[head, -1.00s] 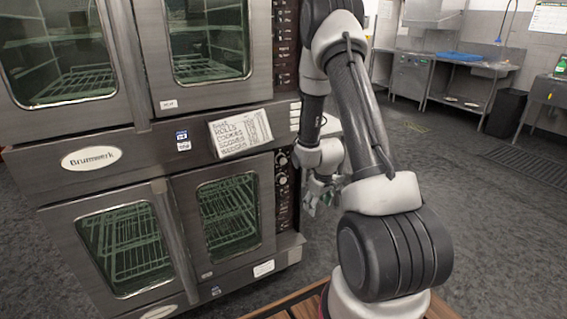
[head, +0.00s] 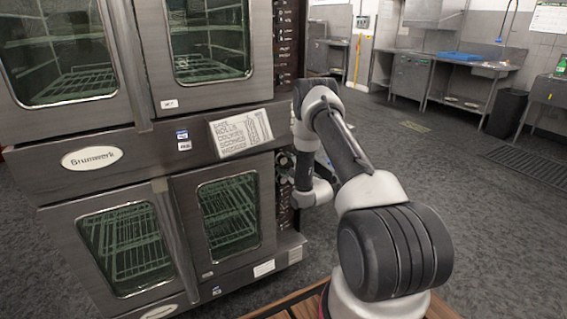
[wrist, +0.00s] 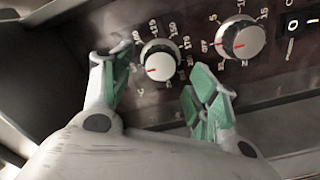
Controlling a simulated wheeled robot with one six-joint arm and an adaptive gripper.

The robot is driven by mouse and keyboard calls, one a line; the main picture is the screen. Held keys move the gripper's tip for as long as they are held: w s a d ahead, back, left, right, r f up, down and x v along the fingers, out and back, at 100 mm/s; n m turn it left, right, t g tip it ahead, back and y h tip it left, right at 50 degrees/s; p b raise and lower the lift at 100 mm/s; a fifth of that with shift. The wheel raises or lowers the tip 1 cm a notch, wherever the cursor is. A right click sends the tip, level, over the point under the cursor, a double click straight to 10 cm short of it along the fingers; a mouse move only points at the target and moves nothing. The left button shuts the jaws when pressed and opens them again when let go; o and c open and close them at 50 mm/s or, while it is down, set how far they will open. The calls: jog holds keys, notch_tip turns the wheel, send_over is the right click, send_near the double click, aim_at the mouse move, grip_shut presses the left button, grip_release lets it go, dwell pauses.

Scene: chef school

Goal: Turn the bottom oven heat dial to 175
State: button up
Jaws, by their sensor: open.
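In the wrist view a round silver dial (wrist: 160,61) with a red mark sits on the dark control panel, printed numbers around it. Its red mark points left in that view. A second silver dial (wrist: 240,38) with a red mark sits to its right.
A black switch (wrist: 301,23) lies right of the second dial. The bottom oven's glass doors (head: 228,214) are closed, left of the panel. A paper sign (head: 240,133) hangs above them. The floor to the right is clear up to the steel counters (head: 470,68).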

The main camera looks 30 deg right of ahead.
aim_at(283, 161)
jog(key=shift+w, duration=1.5)
jog(key=c, duration=1)
